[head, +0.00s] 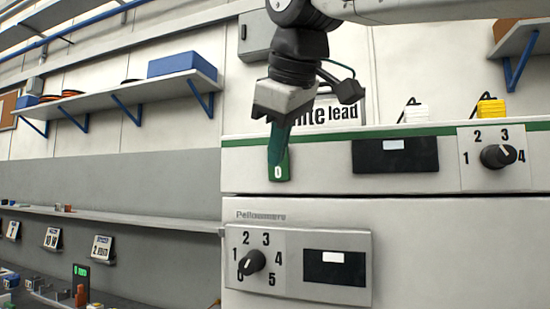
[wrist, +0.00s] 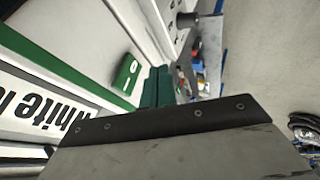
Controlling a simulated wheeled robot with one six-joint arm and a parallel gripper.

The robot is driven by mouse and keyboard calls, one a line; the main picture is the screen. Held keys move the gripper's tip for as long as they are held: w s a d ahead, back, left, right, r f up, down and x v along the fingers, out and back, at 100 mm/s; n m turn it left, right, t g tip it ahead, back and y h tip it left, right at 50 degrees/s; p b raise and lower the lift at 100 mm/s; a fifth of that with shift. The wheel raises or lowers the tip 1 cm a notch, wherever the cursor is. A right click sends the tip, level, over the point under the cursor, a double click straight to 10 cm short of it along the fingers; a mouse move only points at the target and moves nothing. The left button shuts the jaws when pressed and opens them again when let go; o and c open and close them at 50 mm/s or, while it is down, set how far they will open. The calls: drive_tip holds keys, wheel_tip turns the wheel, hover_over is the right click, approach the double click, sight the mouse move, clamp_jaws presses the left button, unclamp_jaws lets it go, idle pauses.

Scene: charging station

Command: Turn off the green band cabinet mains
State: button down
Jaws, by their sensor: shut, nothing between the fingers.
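The green band cabinet (head: 310,178) is white with a green stripe along its top edge. A green mains switch (head: 281,174) marked "0" sits at the left end of its front. The switch also shows in the wrist view (wrist: 127,72), left of my fingertips. My gripper (head: 274,158) is shut and empty, pointing down in front of the switch and hiding its upper part. Its green fingers also show in the wrist view (wrist: 157,84), close beside the switch. I cannot tell whether they touch it, or which way the switch is set.
The same cabinet has a black panel (head: 377,159) and a dial (head: 498,156) further right. A lower unit has another dial (head: 252,262) and a dark panel (head: 335,272). A "white lead" sign (head: 335,114) stands behind my gripper. A wall shelf (head: 110,99) is at left.

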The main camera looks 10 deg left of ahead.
drive_tip(key=s+v, duration=0.1)
drive_tip(key=v, duration=0.6)
drive_tip(key=shift+s+f, duration=0.2)
